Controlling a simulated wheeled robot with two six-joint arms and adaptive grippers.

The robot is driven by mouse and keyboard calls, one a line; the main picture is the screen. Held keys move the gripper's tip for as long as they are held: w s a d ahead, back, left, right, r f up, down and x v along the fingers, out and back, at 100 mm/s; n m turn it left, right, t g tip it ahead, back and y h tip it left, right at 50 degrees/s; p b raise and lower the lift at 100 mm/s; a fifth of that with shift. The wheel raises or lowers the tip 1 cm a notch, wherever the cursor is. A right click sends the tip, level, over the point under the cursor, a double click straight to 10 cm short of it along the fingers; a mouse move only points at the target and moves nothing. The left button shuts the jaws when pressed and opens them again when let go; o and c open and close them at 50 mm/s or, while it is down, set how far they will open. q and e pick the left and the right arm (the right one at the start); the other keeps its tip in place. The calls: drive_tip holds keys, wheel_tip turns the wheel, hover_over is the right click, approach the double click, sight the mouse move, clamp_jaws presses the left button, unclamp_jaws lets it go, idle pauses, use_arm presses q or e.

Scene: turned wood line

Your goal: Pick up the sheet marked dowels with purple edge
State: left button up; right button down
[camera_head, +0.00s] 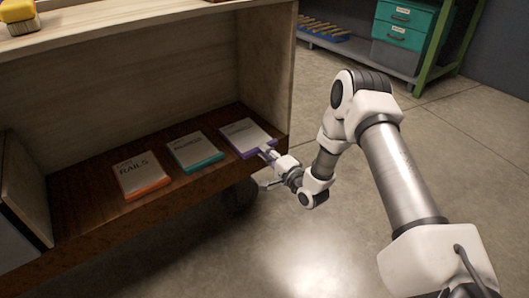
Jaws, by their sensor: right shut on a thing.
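The sheet with the purple edge (245,133) lies flat on the dark wooden shelf, at the right end of a row of sheets. Its label is too small to read. My right gripper (268,152) is at the sheet's front right corner and is shut on its purple edge. The sheet still appears to rest on the shelf. My left gripper is not in view.
A teal-edged sheet (193,149) and an orange-edged sheet marked rails (141,173) lie to the left on the same shelf (88,205). The cabinet's side wall (266,65) stands close behind the purple sheet. Teal drawers (405,28) stand far back; the floor at right is open.

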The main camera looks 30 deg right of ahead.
drive_tip(key=s+r+p, duration=0.3)
drive_tip(key=s+p, duration=0.3)
drive_tip(key=s, duration=0.1)
drive_tip(key=s+d+r+p, duration=0.1)
drive_tip(key=s+r+p, duration=0.2)
drive_tip(key=s+p, duration=0.2)
drive_tip(key=shift+s+r+p, duration=0.35)
drive_tip(key=shift+s+r, duration=0.05)
drive_tip(key=shift+s, duration=0.6)
